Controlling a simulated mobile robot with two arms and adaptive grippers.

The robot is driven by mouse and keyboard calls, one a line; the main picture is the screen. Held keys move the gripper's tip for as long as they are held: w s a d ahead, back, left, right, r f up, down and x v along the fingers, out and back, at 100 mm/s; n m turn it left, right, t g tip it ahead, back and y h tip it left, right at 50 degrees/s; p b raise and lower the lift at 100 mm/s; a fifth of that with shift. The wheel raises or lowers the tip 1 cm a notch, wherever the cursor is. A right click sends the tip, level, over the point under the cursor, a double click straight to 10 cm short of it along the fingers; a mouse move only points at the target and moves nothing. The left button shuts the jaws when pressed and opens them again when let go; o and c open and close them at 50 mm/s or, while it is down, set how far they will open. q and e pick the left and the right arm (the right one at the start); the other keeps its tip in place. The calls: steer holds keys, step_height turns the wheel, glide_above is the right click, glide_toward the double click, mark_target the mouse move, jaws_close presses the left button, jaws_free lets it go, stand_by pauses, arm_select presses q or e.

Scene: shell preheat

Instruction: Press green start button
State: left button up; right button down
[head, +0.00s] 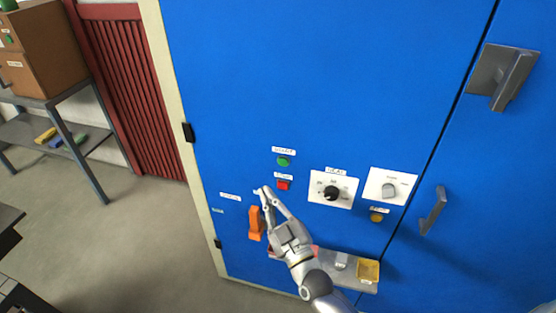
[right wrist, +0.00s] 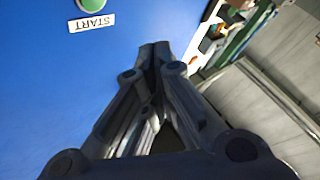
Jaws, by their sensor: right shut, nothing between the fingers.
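The green start button (head: 284,161) is on the blue cabinet front, just below its small white label (head: 284,150). My right gripper (head: 264,190) is shut and empty. Its fingertips are below and a little left of the green button in the head view, apart from it. In the right wrist view the green button (right wrist: 92,4) is cut off by the top edge, with the START label (right wrist: 92,23) upside down beside it. The shut fingertips (right wrist: 155,46) are to the right of and below the button there. My left gripper is not in view.
A red button (head: 283,185) is just below the green one, close to my fingertips. An orange handle (head: 256,224) is below. A black dial (head: 331,193), a grey knob (head: 389,190) and an amber button (head: 376,217) are to the right.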

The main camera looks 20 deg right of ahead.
mark_target(283, 161)
steer(key=shift+r, duration=0.4)
steer(key=w+d+b, duration=0.3)
steer(key=w+d, duration=0.2)
steer(key=w, duration=0.2)
steer(key=shift+b, duration=0.35)
steer(key=shift+w+d, duration=0.1)
steer(key=shift+w, duration=0.15)
stand_by(1.1)
steer(key=shift+w+d, duration=0.15)
steer(key=shift+w, duration=0.1)
